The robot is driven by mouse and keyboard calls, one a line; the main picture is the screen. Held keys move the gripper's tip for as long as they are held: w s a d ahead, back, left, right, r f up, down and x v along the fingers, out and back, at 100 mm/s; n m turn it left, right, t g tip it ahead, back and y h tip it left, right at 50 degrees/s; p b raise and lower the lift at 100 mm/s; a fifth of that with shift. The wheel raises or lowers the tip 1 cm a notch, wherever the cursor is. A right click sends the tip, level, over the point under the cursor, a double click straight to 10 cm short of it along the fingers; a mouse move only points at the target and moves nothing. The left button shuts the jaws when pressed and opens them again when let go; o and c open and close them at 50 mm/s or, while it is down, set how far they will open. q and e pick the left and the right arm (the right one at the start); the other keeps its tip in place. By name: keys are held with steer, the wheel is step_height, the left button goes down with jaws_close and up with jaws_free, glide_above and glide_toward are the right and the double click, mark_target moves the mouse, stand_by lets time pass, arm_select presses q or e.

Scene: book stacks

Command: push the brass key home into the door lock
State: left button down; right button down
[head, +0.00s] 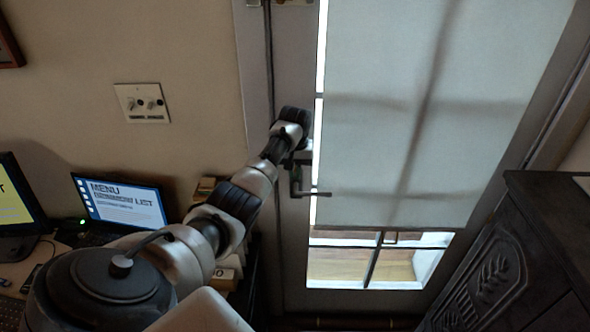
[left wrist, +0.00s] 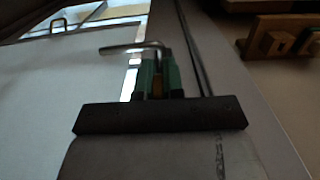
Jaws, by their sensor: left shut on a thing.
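My left arm reaches across the head view to the near edge of the door (head: 295,65), and its wrist end is just above the dark lever handle (head: 316,194). In the left wrist view, my left gripper (left wrist: 157,75) has green fingers shut on a small brownish-gold piece, the brass key (left wrist: 157,86). Only a sliver of the key shows between the fingers. The handle (left wrist: 128,48) is just beyond the fingertips there. The lock and the key's tip are hidden, so I cannot tell how far the key is in. My right gripper is not in view.
The door has a pale blind (head: 400,130) over its glass. A dark carved cabinet (head: 500,270) stands at the right. A laptop (head: 125,208) and a monitor (head: 15,205) stand at the left. A switch plate (head: 142,103) is on the wall.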

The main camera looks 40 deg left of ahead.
arm_select(q)
steer(key=shift+w+a+b, duration=0.25)
steer(key=shift+w+b, duration=0.1)
steer(key=shift+b, duration=0.35)
stand_by(0.3)
steer(key=shift+w+a+b, duration=0.55)
steer(key=shift+w+b, duration=0.1)
steer(key=shift+b, duration=0.8)
steer(key=shift+w+a+f+b, duration=0.1)
steer(key=shift+w+a+b, duration=0.35)
steer(key=shift+b, duration=0.8)
steer(key=shift+d, duration=0.15)
steer(key=shift+s+d+p, duration=1)
steer(key=shift+s+p, duration=0.15)
steer(key=shift+p, duration=2.8)
